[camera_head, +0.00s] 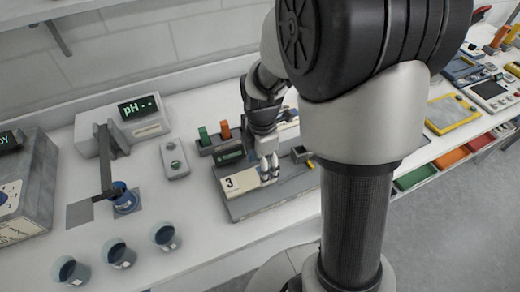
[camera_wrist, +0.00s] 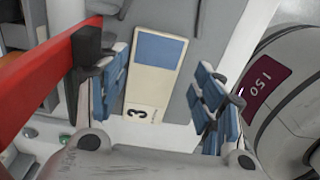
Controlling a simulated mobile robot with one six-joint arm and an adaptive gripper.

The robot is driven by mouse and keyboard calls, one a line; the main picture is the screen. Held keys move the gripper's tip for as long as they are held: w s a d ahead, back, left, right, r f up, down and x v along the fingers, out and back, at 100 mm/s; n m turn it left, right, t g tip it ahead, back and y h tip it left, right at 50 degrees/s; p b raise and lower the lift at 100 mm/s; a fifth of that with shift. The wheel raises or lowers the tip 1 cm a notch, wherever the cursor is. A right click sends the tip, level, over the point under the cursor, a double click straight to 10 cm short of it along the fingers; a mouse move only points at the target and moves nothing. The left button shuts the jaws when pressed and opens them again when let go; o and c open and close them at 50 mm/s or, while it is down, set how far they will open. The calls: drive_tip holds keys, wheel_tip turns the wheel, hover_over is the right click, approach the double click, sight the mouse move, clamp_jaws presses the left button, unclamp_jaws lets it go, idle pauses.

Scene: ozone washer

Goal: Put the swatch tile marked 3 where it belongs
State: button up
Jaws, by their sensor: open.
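The swatch tile marked 3 (camera_head: 246,183) is a cream plate lying on a grey board (camera_head: 255,207). Its right part is hidden behind my gripper in the head view. In the wrist view the tile (camera_wrist: 140,90) shows a blue patch at its far end and the 3 at its near end. My gripper (camera_head: 268,170) is over the right part of the tile. In the wrist view my gripper (camera_wrist: 161,72) is open, with one blue-padded finger on each side of the tile. I cannot tell whether the fingers touch it.
Behind the board stands a rack (camera_head: 218,145) with green and orange upright pieces. A red bar (camera_wrist: 45,75) passes close to the left finger. A pH meter (camera_head: 137,117) and blue-filled cups (camera_head: 118,253) stand to the left. Trays and devices (camera_head: 450,112) lie to the right.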

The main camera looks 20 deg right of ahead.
wheel_tip(320, 180, up, 8)
drive_tip(key=shift+w+d+r, duration=0.2)
drive_tip(key=shift+w+d, duration=0.05)
drive_tip(key=shift+a, duration=0.1)
drive_tip(key=shift+s+a+r, duration=0.1)
idle(0.3)
